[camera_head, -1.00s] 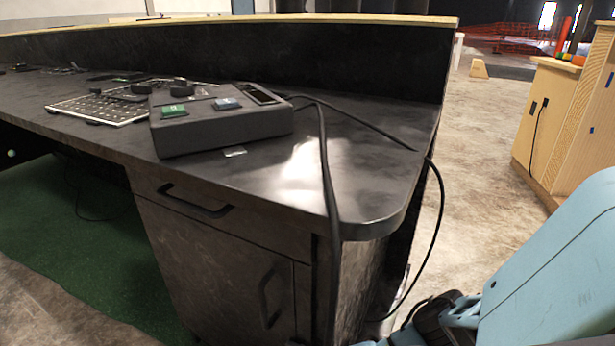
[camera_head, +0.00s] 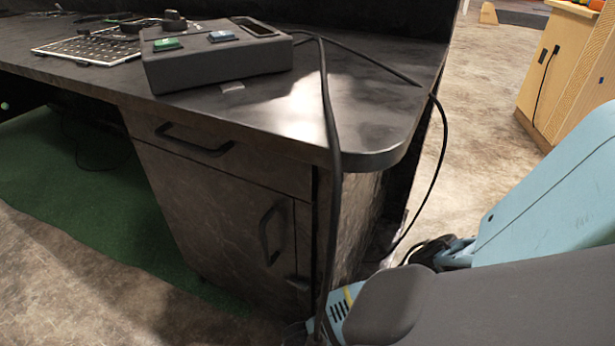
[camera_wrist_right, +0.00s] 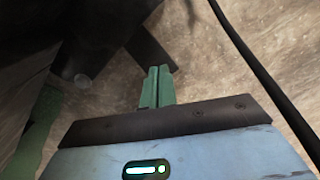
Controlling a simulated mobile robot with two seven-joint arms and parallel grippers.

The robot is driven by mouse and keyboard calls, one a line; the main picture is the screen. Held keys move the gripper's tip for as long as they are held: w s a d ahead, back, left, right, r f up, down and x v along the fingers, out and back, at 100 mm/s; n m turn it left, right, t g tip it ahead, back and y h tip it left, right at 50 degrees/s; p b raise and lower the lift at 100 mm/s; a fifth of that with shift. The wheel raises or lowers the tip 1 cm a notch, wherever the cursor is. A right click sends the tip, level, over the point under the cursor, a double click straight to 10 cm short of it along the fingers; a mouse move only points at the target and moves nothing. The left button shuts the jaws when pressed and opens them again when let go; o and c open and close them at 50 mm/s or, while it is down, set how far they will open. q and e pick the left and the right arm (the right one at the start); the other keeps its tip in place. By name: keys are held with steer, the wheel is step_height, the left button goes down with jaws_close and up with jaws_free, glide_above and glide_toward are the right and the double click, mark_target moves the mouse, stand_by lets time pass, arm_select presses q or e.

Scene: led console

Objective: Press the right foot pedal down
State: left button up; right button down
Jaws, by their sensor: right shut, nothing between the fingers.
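My right gripper (camera_wrist_right: 156,87) shows in the right wrist view with its two green fingers together and nothing between them. It points down toward the floor. A dark flat bar-shaped piece (camera_wrist_right: 150,48) lies just beyond the fingertips; it may be a foot pedal, but I cannot tell for sure, nor whether the fingers touch it. No pedal shows clearly in the head view, where my right arm and the desk corner cover the floor at the bottom. My left gripper is out of view.
The dark desk (camera_head: 370,120) has a cabinet with handles below. A control box (camera_head: 215,62) with green and blue buttons sits on top. A black cable (camera_head: 328,130) hangs over the desk edge; one also crosses the wrist view (camera_wrist_right: 258,65). Concrete floor (camera_head: 480,130) is open at right.

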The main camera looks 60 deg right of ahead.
steer(key=shift+f+b, duration=0.55)
steer(key=shift+f, duration=1)
steer(key=shift+r+p, duration=0.15)
steer(key=shift+p, duration=0.2)
step_height(320, 180, up, 5)
steer(key=p, duration=0.5)
steer(key=shift+r+p, duration=0.15)
steer(key=shift+p, duration=0.2)
steer(key=shift+r+p, duration=1.55)
steer(key=shift+r, duration=0.25)
